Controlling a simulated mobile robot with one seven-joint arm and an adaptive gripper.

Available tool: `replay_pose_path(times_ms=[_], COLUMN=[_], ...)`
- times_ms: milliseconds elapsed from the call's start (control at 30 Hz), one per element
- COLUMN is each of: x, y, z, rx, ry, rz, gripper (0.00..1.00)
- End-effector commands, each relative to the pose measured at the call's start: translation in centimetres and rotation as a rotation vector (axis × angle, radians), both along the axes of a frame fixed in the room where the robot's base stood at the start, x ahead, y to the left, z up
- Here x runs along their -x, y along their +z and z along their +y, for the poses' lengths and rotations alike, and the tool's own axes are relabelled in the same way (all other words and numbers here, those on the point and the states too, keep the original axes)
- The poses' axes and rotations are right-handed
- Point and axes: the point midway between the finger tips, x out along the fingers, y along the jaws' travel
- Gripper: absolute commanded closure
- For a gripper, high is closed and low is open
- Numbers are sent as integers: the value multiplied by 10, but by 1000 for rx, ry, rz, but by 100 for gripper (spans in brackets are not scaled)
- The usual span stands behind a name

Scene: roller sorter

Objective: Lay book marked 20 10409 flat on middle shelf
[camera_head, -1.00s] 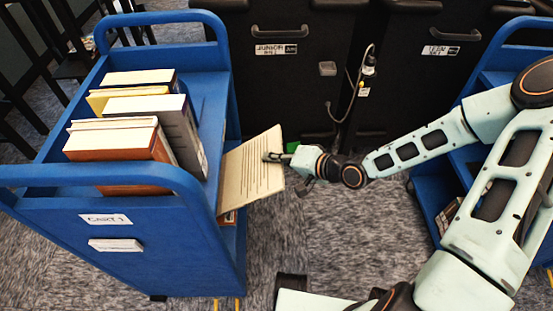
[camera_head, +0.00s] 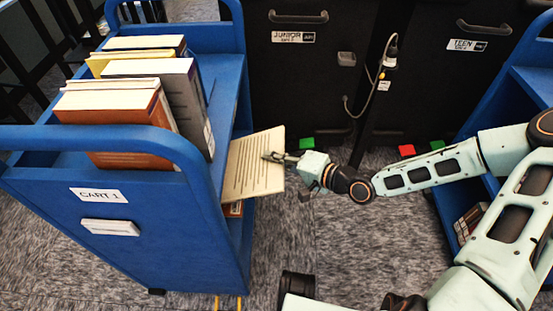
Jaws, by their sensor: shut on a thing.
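A cream-coloured book (camera_head: 254,168) with dark printed lines on its face is held by my gripper (camera_head: 278,157), which is shut on its right edge. No number can be read on it. The book's left part is at the open side of the blue cart marked CART 1 (camera_head: 150,235), below the top shelf, and its far edge is hidden behind the cart's side. The book looks slightly tilted. I cannot tell whether it touches the shelf under it.
Several books (camera_head: 115,112) stand on the cart's top shelf. A reddish book (camera_head: 234,209) shows lower in the cart, below the held book. Black bins (camera_head: 300,75) stand behind. Another blue cart (camera_head: 527,80) is at the right. Carpet (camera_head: 310,228) between the carts is clear.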

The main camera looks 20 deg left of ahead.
Motion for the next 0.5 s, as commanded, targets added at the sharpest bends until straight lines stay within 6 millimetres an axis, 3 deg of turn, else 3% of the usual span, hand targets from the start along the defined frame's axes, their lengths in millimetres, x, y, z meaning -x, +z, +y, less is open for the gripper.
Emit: replay_pose_path(times_ms=[500], x=[4], y=[-30], z=[20], rx=[-128], ry=[-1], rz=[28], gripper=[100])
